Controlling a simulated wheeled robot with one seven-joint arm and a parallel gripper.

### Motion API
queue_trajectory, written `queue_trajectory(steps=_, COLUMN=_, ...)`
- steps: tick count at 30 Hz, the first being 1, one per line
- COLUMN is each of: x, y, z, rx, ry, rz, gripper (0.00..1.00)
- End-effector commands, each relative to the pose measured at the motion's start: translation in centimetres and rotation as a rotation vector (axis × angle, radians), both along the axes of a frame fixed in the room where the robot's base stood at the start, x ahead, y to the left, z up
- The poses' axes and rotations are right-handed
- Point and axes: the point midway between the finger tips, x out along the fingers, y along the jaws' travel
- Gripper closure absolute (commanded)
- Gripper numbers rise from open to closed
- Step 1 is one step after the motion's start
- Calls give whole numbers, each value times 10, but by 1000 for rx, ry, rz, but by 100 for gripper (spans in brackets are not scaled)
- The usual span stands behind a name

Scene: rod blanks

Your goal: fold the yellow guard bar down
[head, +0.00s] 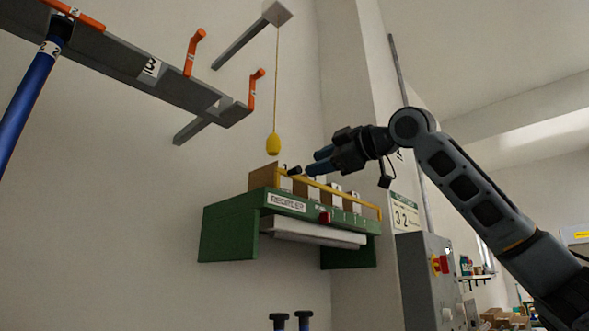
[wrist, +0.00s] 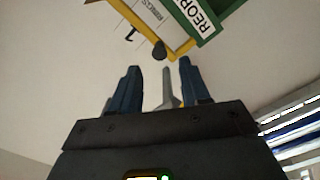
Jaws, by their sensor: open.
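The yellow guard bar (head: 345,199) runs along the front of the green shelf, across the cardboard bins and above the shelf's front face. A dark round knob (head: 295,170) is near its left end. In the wrist view the bar (wrist: 180,51) shows beyond my fingers, with the knob (wrist: 158,52) just past the fingertips, between them in the picture. My gripper (head: 317,161) is open, with two blue fingers pointing left toward the knob. In the wrist view nothing sits between the fingers (wrist: 158,68). I cannot tell the exact gap to the knob.
The green shelf (head: 228,232) is fixed to the wall. A yellow pull (head: 273,145) hangs on a cord above its left part. A grey rack (head: 130,63) with orange hooks (head: 194,52) is at upper left, with a blue rod (head: 28,95). A grey control box (head: 428,275) stands lower right.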

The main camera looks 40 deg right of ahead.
Motion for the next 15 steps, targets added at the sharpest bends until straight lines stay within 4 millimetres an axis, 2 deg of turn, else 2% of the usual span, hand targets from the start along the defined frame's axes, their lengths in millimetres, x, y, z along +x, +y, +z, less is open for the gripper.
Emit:
queue_trajectory(steps=9, x=48, y=2, z=2, rx=1, ry=-1, rz=1, gripper=54)
queue_trajectory(steps=15, x=64, y=3, z=1, rx=2, ry=-1, rz=2, gripper=54)
